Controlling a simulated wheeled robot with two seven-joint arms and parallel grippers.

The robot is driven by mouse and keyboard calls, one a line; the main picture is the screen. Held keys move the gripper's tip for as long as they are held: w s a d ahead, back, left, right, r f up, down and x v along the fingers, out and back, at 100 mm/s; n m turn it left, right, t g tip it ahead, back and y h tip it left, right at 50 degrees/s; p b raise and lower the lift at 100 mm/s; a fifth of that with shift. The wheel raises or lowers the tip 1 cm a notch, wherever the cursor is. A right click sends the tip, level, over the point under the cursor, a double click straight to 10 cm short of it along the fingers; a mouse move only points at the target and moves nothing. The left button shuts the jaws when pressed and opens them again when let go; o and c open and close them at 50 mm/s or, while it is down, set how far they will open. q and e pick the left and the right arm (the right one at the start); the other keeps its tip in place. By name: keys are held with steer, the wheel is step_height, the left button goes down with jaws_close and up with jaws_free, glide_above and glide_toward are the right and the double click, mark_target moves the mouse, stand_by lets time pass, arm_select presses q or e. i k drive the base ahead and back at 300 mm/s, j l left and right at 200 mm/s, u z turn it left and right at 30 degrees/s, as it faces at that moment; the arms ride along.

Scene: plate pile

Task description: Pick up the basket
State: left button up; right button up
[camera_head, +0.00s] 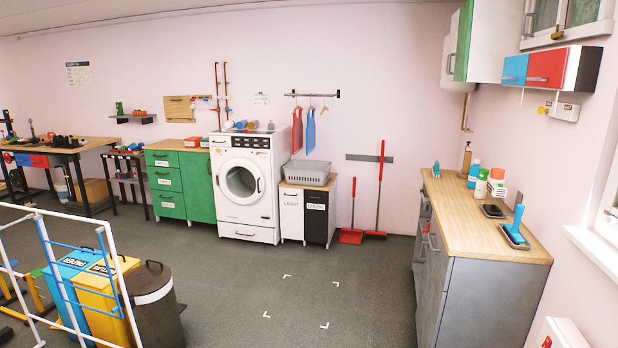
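A grey plastic basket (307,173) sits upright on the wooden top of a low cabinet (291,213) against the far wall, just right of the washing machine. The cabinet front has a white door and a black door with labels. I cannot tell what is inside the basket. Neither of my grippers shows in the head view.
The washing machine (243,188) stands left of the cabinet. A red dustpan (351,235) and broom lean on its right. Bins (154,300) and a white drying rack (117,275) stand front left, a counter (476,220) right. The grey floor (300,285) between is clear.

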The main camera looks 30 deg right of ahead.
mark_target(305, 172)
steer(key=z, duration=0.4)
steer(key=i+l+z, duration=0.2)
steer(key=i+z, duration=0.25)
steer(key=i+l+z, duration=0.1)
steer(key=i+z, duration=0.15)
steer(key=z, duration=0.2)
steer(key=i, duration=2.8)
steer(key=i+l, duration=0.1)
steer(key=i, duration=2.7)
steer(key=i+u, duration=0.3)
steer(key=u, duration=0.2)
steer(key=i+u, duration=0.25)
steer(key=u, duration=0.25)
